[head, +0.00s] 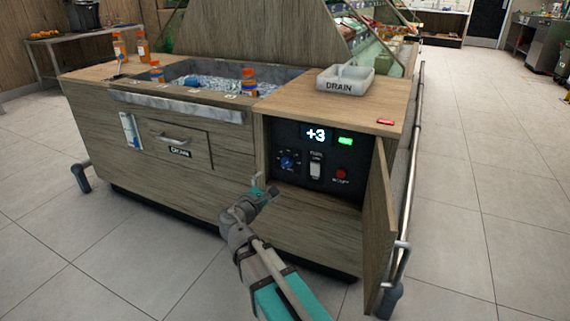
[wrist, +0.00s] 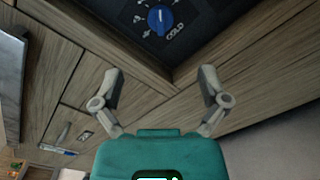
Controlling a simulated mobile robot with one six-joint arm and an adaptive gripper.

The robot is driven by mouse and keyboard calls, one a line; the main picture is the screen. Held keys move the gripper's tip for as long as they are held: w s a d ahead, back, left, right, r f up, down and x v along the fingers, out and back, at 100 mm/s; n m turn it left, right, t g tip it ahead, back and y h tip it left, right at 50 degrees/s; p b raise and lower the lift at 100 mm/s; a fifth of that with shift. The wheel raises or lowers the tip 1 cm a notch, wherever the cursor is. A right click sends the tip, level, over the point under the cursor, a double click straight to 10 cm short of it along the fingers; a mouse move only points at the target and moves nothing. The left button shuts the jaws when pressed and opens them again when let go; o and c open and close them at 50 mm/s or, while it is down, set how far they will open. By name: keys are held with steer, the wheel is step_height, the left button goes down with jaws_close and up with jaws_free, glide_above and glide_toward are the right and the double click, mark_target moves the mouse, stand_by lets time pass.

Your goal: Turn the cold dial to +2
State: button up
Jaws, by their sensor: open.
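The cold dial (head: 287,160) is a small blue knob at the left of the dark control panel, inside the open compartment of the wooden counter. My gripper (head: 262,183) is in front of the compartment, low and left of the dial. In the wrist view my gripper (wrist: 160,80) has its fingers spread wide with nothing between them, apart from the dial.
A white switch (head: 316,166) and a red button (head: 341,174) are right of the dial. A green light (head: 344,140) is beside the display. The open door (head: 378,225) stands at the compartment's right. The ice basin (head: 190,80) holds bottles; a DRAIN tray (head: 345,82) sits on top.

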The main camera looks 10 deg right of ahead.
mark_target(285, 163)
steer(key=x, duration=1.3)
steer(key=shift+w+d, duration=0.2)
steer(key=shift+w, duration=0.1)
steer(key=c, duration=1.1)
steer(key=shift+a, duration=0.2)
steer(key=shift+c, duration=0.3)
steer(key=shift+d, duration=0.1)
